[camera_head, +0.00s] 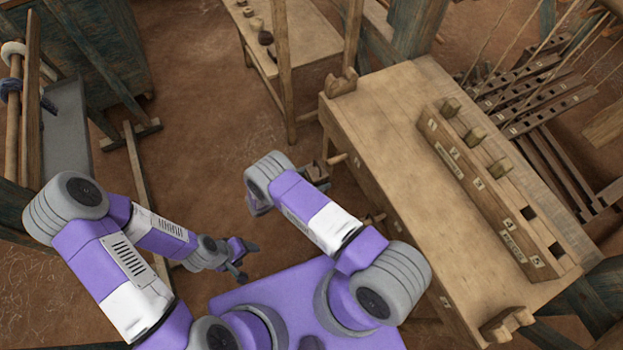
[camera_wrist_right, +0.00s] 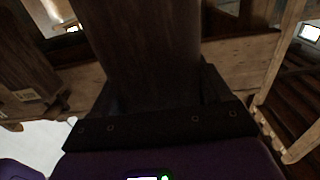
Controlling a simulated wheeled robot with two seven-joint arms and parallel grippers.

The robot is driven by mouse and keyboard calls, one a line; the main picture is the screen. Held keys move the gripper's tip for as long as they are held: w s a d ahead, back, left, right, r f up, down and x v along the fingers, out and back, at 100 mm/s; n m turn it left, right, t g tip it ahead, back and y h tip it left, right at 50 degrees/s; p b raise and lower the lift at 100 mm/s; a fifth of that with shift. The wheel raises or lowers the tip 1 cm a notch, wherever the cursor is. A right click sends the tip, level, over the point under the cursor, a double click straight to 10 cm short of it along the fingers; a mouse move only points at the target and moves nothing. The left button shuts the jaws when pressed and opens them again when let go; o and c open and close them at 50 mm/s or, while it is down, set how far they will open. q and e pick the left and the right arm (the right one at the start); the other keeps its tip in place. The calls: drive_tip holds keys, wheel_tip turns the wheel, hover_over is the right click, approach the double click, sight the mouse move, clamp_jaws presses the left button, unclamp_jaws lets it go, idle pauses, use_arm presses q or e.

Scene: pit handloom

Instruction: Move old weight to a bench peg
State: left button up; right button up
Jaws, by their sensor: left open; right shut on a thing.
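In the head view my left gripper (camera_head: 243,262) is open and empty above the brown floor. My right arm reaches toward the left side of the wooden bench (camera_head: 385,110); its gripper is mostly hidden behind the arm. A small brown wooden block (camera_head: 317,172), seemingly the old weight, shows beside that arm, close to the bench's side. In the right wrist view a large dark wooden block (camera_wrist_right: 140,55) fills the middle, shut between my right gripper's fingers (camera_wrist_right: 160,100). One bench peg (camera_head: 338,159) sticks out of the bench's left side. Another peg (camera_head: 376,217) shows lower down.
A long rack (camera_head: 465,170) with labels and several wooden blocks lies on the bench top. A smaller table (camera_head: 310,40) with small round items stands at the back. Loom cords and bars (camera_head: 545,100) are at the right. Open floor (camera_head: 200,110) lies left of the bench.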

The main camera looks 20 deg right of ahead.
drive_tip(key=d, duration=0.6)
drive_tip(key=shift+w+d+f, duration=0.3)
drive_tip(key=shift+f, duration=0.05)
idle(0.3)
idle(0.4)
drive_tip(key=o, duration=1.5)
drive_tip(key=shift+s+a, duration=0.2)
drive_tip(key=shift+a, duration=2.25)
drive_tip(key=shift+s+a, duration=0.2)
drive_tip(key=shift+a, duration=2.2)
drive_tip(key=shift+s+a, duration=0.2)
drive_tip(key=shift+a, duration=2.25)
